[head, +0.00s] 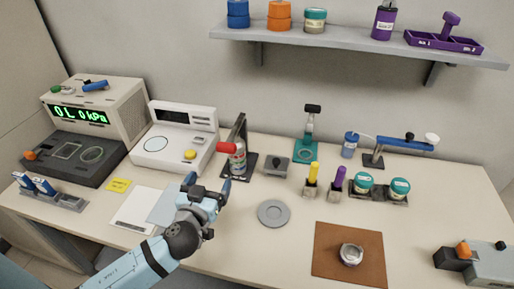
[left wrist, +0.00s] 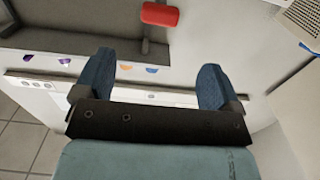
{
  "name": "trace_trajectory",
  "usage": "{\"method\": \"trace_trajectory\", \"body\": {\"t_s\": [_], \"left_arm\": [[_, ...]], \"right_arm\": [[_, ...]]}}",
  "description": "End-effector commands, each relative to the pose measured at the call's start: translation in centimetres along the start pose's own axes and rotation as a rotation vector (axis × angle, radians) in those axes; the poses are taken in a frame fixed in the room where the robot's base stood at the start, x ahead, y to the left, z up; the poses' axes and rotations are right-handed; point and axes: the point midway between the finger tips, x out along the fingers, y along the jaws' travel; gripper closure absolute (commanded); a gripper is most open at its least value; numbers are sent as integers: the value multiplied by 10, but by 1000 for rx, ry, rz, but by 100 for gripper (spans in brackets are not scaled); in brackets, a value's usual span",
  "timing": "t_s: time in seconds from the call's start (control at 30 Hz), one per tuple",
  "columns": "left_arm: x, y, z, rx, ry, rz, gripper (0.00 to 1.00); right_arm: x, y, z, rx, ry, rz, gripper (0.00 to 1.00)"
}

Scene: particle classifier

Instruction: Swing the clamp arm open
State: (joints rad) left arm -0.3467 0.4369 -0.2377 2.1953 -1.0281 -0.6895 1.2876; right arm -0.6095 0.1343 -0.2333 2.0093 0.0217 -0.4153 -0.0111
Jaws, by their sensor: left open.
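The clamp stand (head: 240,131) is a dark upright on a dark base, behind my left gripper in the head view. Its red grip (head: 227,148) points left at the clamp arm's end, above a small grey canister (head: 238,165) on the base. In the left wrist view the red grip (left wrist: 160,13) is at the top, beyond the fingertips. My left gripper (head: 207,184) is open and empty, in front of and below the red grip, apart from it. Both blue fingers also show in the left wrist view (left wrist: 155,70). My right gripper is in neither view.
A white instrument (head: 172,140) stands left of the clamp, and a grey block (head: 277,164) stands right of it. A grey round dish (head: 272,213) lies right of my gripper. White sheets (head: 140,209) lie to its left. A shelf (head: 350,36) crosses the wall above.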

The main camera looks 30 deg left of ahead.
Motion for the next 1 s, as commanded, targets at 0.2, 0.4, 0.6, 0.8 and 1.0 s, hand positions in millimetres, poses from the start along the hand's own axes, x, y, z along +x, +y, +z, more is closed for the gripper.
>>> {"method": "trace_trajectory", "body": {"t_s": [0.2, 0.4, 0.6, 0.8, 1.0], "left_arm": [[14, -2, -7, -10, 26, -7, 11], [51, -2, -10, -8, 27, -7, 11], [94, -3, -10, -7, 25, -9, 11], [125, -3, -9, -8, 24, -7, 11], [139, -3, -8, -9, 22, -8, 11]], "right_arm": [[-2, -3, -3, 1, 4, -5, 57], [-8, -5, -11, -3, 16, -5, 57], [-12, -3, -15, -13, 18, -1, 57], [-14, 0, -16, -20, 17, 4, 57], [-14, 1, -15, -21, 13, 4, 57]]}}
